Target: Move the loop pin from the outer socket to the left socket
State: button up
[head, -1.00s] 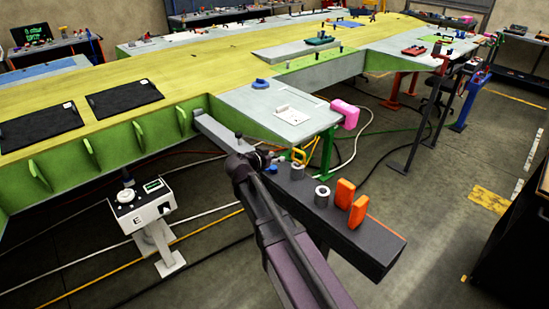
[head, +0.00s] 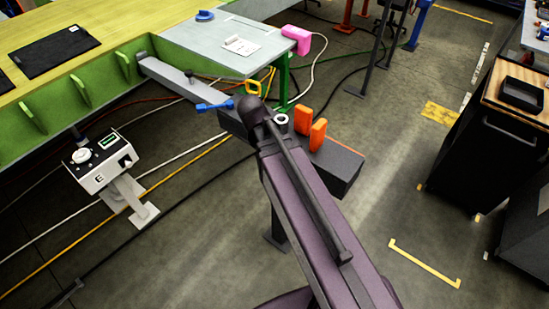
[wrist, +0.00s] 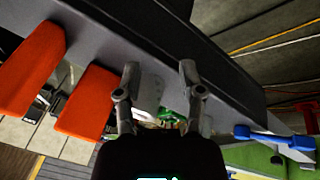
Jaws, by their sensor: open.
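One pale ring-shaped socket (head: 281,119) stands on the beam right of my wrist; any other socket is hidden by my arm. In the wrist view my gripper (wrist: 160,78) is open, with its two fingers apart in front of the beam and nothing seen between them. I cannot make out the loop pin there.
Two orange blocks (head: 311,130) stand on the beam right of the socket. A blue handled part (head: 215,105) lies left of my wrist. A grey table (head: 205,45) with a pink item (head: 297,38) is behind. A black cabinet (head: 505,150) stands at right.

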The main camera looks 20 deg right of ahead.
jog(key=s+f+n+g+y, duration=0.1)
jog(key=s+n+y, duration=0.2)
jog(key=s, duration=0.4)
jog(key=shift+a+g+y, duration=0.3)
jog(key=shift+g+y, duration=0.1)
jog(key=shift+f, duration=0.1)
dwell(0.7)
